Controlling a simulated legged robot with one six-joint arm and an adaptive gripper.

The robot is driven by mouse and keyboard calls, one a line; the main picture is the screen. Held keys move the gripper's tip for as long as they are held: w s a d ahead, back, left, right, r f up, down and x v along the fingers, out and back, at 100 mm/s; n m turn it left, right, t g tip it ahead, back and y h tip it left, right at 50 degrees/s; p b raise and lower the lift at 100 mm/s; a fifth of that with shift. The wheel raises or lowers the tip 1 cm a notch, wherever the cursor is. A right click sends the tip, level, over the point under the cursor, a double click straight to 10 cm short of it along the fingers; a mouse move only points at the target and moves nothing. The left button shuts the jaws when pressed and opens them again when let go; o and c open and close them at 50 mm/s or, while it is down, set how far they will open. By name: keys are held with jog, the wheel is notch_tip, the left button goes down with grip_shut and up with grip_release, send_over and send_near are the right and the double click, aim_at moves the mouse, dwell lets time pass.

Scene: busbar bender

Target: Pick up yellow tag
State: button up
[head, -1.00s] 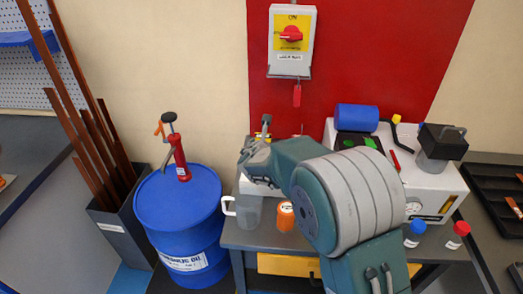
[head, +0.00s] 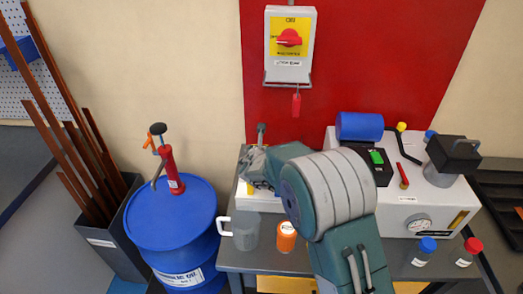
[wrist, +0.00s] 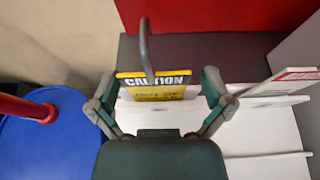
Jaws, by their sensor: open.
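The yellow tag (wrist: 152,88) stands upright in the wrist view, with a black "CAUTION" band across its top and smaller print below. A grey curved hook (wrist: 147,48) rises over its upper edge. My gripper (wrist: 158,92) is open, with one finger on each side of the tag; I cannot tell whether either finger touches it. In the head view my gripper (head: 258,168) is over the white box at the left of the bench, and only a small part of the yellow tag (head: 250,187) shows behind it.
A blue oil drum (head: 170,225) with a red pump (head: 172,172) stands left of the bench. A white machine (head: 400,205) is at right, below a red wall panel (head: 380,60).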

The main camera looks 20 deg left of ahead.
jog(key=shift+w+a+f, duration=0.1)
jog(key=shift+a, duration=0.45)
jog(key=shift+d, duration=0.25)
jog(key=c, duration=0.7)
jog(key=shift+d, duration=0.3)
jog(key=shift+c, duration=0.3)
jog(key=shift+a, duration=0.1)
